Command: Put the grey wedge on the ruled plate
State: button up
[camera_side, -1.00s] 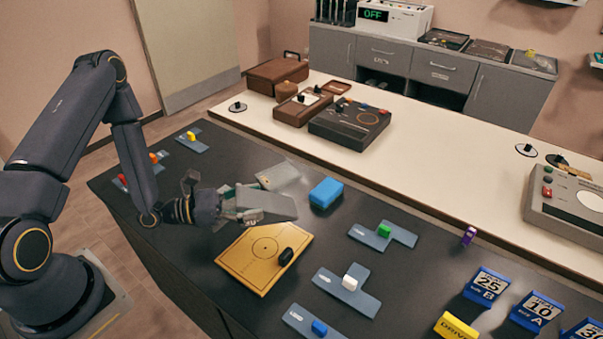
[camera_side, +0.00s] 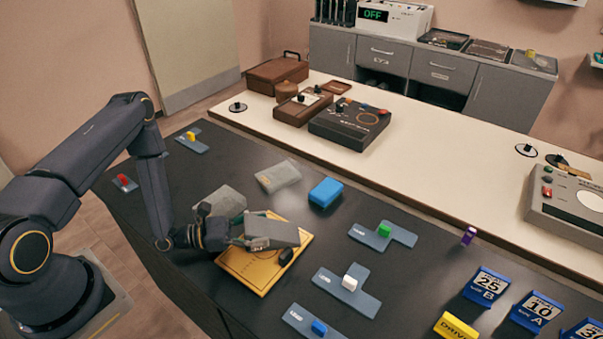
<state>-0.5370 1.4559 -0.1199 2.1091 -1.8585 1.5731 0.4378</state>
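The grey wedge (camera_side: 272,233) is held in my gripper (camera_side: 243,240), which is shut on its left end. The wedge hangs over the back part of the yellow ruled plate (camera_side: 239,272), which lies flat on the dark table. The wedge and gripper hide much of the plate, including most of its circle marking. I cannot tell whether the wedge touches the plate. A small black object (camera_side: 287,256) sits on the plate's right side, close to the wedge.
A grey block (camera_side: 228,200) lies just behind my gripper. A pale block (camera_side: 278,176) and a blue block (camera_side: 326,192) lie farther back.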

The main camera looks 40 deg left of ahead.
jog(key=o, duration=0.5)
jog(key=shift+c, duration=0.2)
jog(key=shift+r, duration=0.1)
jog(key=v, duration=1.1)
jog(key=shift+s+a+r, duration=0.1)
jog(key=shift+s+a, duration=0.05)
jog(key=shift+s+a+r, duration=0.1)
jog(key=shift+a+r, duration=0.05)
jog(key=s+d+r+m+g+y, duration=0.1)
jog(key=s+d+r+m+g, duration=0.15)
jog(key=r+m+g, duration=0.55)
jog(key=s+d+r+m+g, duration=0.2)
jog(key=d+r+m+g, duration=0.2)
jog(key=r+m+g, duration=0.45)
jog(key=s+a+r+m+t+y, duration=0.2)
jog(key=r+m+t+y, duration=0.2)
jog(key=r+m+y, duration=0.1)
jog(key=s+a+r+m+t+y, duration=0.1)
jog(key=a+r+m+t+y, duration=0.2)
jog(key=r+m+t+y, duration=0.2)
notch_tip(320, 180, up, 4)
jog(key=shift+s+f+y, duration=0.1)
jog(key=shift+s+y, duration=0.25)
jog(key=shift+y, duration=0.55)
